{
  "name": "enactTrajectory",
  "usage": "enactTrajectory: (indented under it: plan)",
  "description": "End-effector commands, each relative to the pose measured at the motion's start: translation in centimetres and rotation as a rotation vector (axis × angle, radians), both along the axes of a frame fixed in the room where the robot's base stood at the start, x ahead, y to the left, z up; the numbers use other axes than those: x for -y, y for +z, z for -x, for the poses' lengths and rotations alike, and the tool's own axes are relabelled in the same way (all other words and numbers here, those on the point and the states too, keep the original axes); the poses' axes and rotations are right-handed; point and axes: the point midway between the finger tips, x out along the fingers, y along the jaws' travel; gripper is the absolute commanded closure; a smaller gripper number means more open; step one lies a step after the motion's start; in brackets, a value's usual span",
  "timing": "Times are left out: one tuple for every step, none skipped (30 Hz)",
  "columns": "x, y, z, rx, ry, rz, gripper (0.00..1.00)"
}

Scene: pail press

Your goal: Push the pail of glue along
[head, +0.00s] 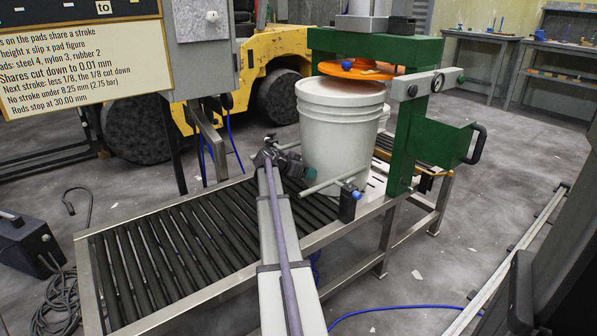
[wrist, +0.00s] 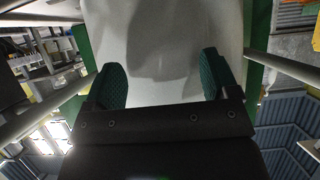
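My gripper (head: 285,163) is low at the pail's near left side. In the wrist view the pail's pale wall (wrist: 165,35) fills the space ahead of my gripper (wrist: 163,75). Its two green pads are wide apart with nothing held between them. I cannot tell whether the pads touch the pail.
The roller conveyor (head: 165,245) is empty on the near left. A side bar (head: 335,183) with a blue knob runs beside the pail. A yellow vehicle (head: 262,70) stands behind. A printed board (head: 75,60) covers the upper left.

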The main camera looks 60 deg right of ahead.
Motion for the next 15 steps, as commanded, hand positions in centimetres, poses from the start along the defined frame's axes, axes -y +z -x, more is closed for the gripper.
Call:
enactTrajectory:
  plan:
    - [0.50,0.02,0.17,0.000,-0.002,0.001,0.20]
    - [0.71,0.02,0.26,0.000,-0.002,0.001,0.20]
    - [0.95,0.02,0.35,0.000,-0.002,0.001,0.20]
    - [1.09,0.02,0.40,-0.001,-0.002,0.001,0.20]
    - [1.20,0.01,0.43,-0.001,-0.002,0.001,0.20]
    - [1.26,0.02,0.46,-0.001,-0.002,0.001,0.20]
    - [1.28,0.02,0.47,-0.001,-0.001,0.001,0.20]
    - [1.28,0.02,0.47,-0.001,-0.001,0.001,0.20]
    - [1.26,0.01,0.47,-0.001,-0.001,0.001,0.20]
    - [1.25,0.01,0.46,-0.001,-0.001,0.001,0.20]
    - [1.24,0.01,0.45,-0.001,-0.001,0.001,0.20]
    - [1.23,0.02,0.46,-0.001,-0.001,0.001,0.20]
    - [1.22,0.01,0.44,-0.001,-0.001,0.001,0.20]
    - [1.22,0.01,0.44,-0.001,-0.001,0.001,0.20]
    - [1.24,0.01,0.44,-0.001,-0.001,0.001,0.20]
